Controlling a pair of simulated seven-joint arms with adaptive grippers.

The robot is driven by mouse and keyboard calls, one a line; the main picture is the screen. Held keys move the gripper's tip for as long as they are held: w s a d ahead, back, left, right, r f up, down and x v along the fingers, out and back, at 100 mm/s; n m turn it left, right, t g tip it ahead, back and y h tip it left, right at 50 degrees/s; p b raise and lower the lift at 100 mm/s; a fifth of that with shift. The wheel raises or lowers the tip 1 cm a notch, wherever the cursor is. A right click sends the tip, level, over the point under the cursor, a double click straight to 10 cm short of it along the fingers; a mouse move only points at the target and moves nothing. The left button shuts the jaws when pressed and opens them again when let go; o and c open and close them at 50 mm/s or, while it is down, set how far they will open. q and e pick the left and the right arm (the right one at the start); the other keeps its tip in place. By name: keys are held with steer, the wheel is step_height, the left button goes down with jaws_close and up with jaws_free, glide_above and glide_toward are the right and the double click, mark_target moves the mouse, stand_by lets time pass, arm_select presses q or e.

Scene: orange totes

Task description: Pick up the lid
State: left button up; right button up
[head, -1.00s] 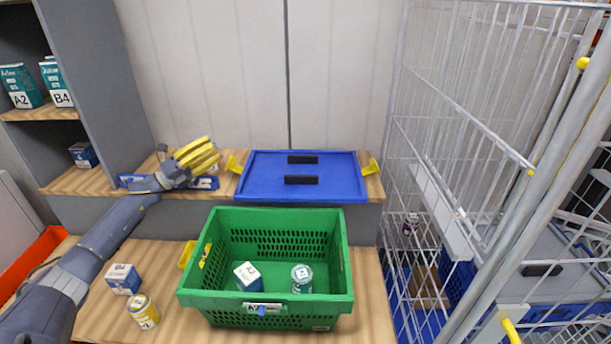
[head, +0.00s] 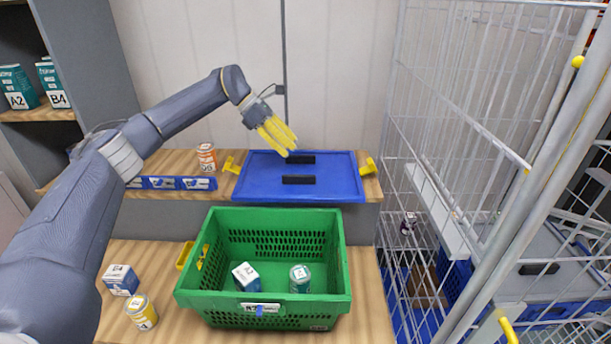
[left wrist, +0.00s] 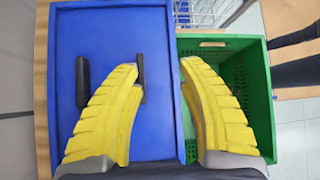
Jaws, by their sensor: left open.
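The blue lid (head: 335,186) lies flat on the raised shelf behind the green crate, with two black handles (head: 298,180) on top. It also fills the left half of the left wrist view (left wrist: 100,35). My left gripper (head: 286,148) has yellow fingers and hangs above the lid's back part, near the rear handle. In the left wrist view the fingers (left wrist: 158,75) are spread apart with nothing between them. One finger overlaps a handle in that picture; I see no grip on it. My right gripper is not in view.
The green crate (head: 262,213) stands in front, holding a white-blue box (head: 246,277) and a can (head: 300,279). Another box (head: 121,280) and a yellow can (head: 141,312) stand left of it. An orange can (head: 206,158) is left of the lid. A wire cage (head: 470,130) borders the right.

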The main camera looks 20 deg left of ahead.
arm_select(q)
steer(key=a+r+y, duration=0.3)
steer(key=a+y, duration=0.1)
steer(key=m, duration=0.1)
glide_toward(298, 175)
steer(key=x, duration=0.5)
steer(key=shift+w+d+f, duration=0.1)
steer(key=shift+d+f, duration=0.1)
steer(key=shift+d, duration=0.05)
steer(key=shift+a+x, duration=0.1)
steer(key=shift+x, duration=1.2)
steer(key=shift+a+x, duration=0.15)
steer(key=shift+x, duration=1.15)
steer(key=shift+f, duration=0.1)
steer(key=shift+c, duration=0.2)
jaws_close()
